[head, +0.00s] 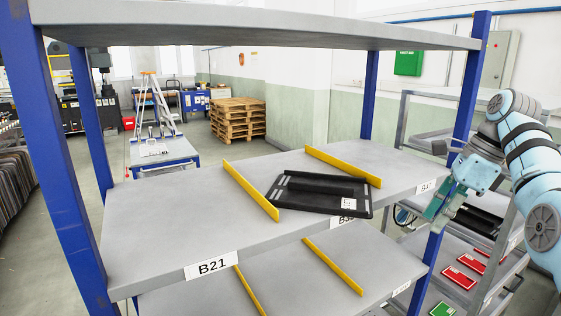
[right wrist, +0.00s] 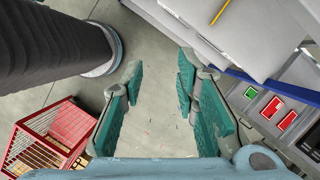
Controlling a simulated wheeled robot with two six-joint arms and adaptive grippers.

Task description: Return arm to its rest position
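My right arm comes in from the right in the head view. Its teal right gripper (head: 438,206) is beside the right front post of the blue-and-grey shelf rack, in front of the rack's right side. In the right wrist view the right gripper (right wrist: 160,72) has its two fingers wide apart, with only floor between them. It is empty. My left arm and gripper are not in view. A black tray (head: 290,197) with a white label lies slightly skewed on the upper shelf (head: 170,225), apart from the gripper.
Yellow dividers (head: 250,190) stand on the shelf. A blue post (head: 466,85) is close to my right arm. A grey rack (head: 480,285) with red and green items stands right. In the right wrist view a red mesh cart (right wrist: 50,140) is lower left; open floor lies below.

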